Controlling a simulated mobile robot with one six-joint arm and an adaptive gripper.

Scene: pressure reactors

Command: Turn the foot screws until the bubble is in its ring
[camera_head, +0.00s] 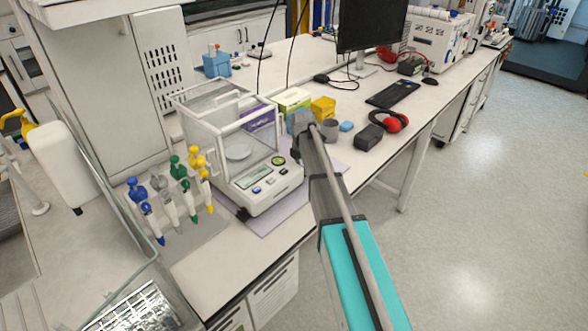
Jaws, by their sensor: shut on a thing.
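A white analytical balance (258,198) with a clear glass draft shield stands on the bench. A round green bubble level (278,160) shows on its front top, right of the display. The bubble is too small to place against its ring. A dark foot screw (243,213) shows under the balance's front left corner. The front right foot is hidden behind my arm. My gripper (296,152) is at the balance's right side, mostly hidden by my own wrist. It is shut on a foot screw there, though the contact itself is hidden.
A pipette stand (170,192) with several coloured pipettes stands close left of the balance. Behind my wrist are a grey cup (330,131), yellow boxes (323,107), a black box (368,138) and red earmuffs (396,122). The aisle floor at right is clear.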

